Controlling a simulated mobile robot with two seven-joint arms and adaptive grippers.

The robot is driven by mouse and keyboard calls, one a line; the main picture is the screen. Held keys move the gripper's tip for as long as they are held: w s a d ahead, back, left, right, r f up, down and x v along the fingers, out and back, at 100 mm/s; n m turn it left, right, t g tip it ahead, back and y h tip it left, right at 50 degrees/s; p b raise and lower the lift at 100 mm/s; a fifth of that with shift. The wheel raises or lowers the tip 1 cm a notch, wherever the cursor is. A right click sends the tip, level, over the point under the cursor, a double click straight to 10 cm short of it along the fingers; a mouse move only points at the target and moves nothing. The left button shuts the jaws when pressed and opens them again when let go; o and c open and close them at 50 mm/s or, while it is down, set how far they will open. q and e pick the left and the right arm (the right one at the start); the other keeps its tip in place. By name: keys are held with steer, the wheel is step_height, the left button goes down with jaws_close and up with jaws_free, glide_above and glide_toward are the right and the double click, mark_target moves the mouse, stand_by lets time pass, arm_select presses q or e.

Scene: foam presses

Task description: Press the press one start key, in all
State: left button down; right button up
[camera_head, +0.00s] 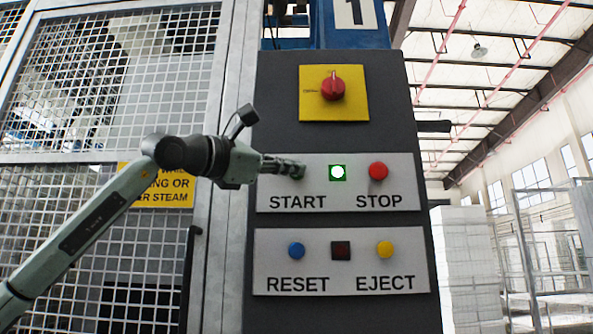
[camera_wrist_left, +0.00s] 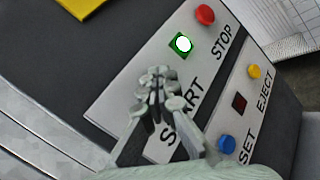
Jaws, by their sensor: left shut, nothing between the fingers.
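The grey control panel of press one (camera_head: 340,90) stands in the middle of the head view, under a sign with the number 1 (camera_head: 354,13). Its upper plate (camera_head: 340,190) reads START and STOP. My left gripper (camera_head: 298,170) is shut and empty, with its fingertips in front of the spot above the word START. The start key is hidden behind the fingers; I cannot tell whether they touch it. A lit white-green lamp (camera_head: 338,172) is just right of the fingertips, and it also shows in the left wrist view (camera_wrist_left: 183,44). My right gripper is not in view.
A red stop key (camera_head: 378,171) is right of the lamp. The lower plate has a blue reset key (camera_head: 296,250), a dark square (camera_head: 341,250) and a yellow eject key (camera_head: 385,248). A red rotary switch (camera_head: 333,88) is above. A mesh fence (camera_head: 60,110) stands left.

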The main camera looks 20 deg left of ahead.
arm_select(q)
steer(key=shift+s+f, duration=0.1)
steer(key=shift+s+d+b, duration=0.25)
steer(key=shift+s+b, duration=0.2)
steer(key=shift+s, duration=0.2)
steer(key=shift+s+d+b, duration=0.25)
steer(key=shift+s+b, duration=0.1)
steer(key=shift+s, duration=0.45)
steer(key=shift+s+d+b, duration=0.2)
steer(key=shift+s+b, duration=0.15)
steer(key=shift+s, duration=0.5)
steer(key=shift+s+d+b, duration=0.25)
steer(key=shift+s+b, duration=0.1)
steer(key=shift+s, duration=0.45)
